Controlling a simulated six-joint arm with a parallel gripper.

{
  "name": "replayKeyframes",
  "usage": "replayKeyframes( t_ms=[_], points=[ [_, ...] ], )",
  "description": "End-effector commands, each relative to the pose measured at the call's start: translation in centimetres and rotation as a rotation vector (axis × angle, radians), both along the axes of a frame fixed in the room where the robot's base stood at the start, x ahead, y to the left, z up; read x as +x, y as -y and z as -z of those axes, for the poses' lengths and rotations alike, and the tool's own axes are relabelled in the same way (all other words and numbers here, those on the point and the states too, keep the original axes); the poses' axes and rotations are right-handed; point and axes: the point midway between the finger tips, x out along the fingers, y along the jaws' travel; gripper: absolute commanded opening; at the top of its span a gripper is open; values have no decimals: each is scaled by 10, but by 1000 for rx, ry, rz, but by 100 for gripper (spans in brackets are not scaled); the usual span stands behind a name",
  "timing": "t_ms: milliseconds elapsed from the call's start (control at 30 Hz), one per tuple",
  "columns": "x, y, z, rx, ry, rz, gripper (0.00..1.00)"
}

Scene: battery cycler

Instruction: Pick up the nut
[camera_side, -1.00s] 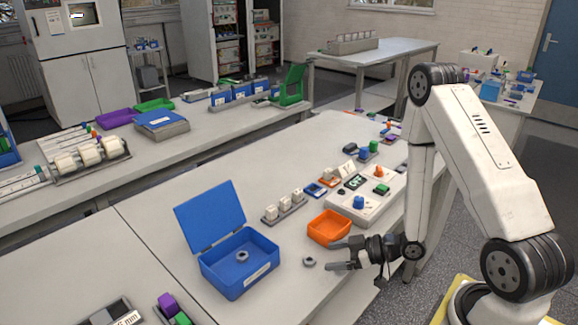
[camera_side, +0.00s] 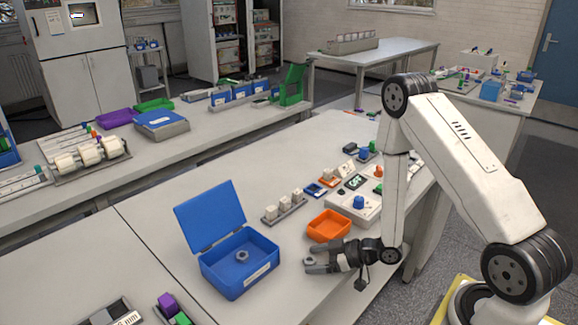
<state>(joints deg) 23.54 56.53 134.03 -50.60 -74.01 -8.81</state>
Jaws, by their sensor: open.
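Another grey ring-shaped piece, like a nut (camera_side: 242,256), lies inside the open blue box (camera_side: 238,284), to the left of my gripper.
An orange tray (camera_side: 328,228) stands just behind my gripper. A rack of white cells (camera_side: 284,208) and a white device with coloured knobs (camera_side: 352,212) stand further back.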

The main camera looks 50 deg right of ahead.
Motion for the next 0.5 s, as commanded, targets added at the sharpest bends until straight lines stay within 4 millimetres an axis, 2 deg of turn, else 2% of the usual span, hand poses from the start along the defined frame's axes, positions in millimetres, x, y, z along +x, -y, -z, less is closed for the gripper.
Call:
replayKeyframes(
  t_ms=[167,200,433,467,500],
  points=[
    [0,0,0,0,0,0,85],
    [0,0,0,0,0,0,82],
    [0,0,0,0,0,0,9],
    [0,0,0,0,0,0,0],
    [0,0,0,0,0,0,0]
  ],
)
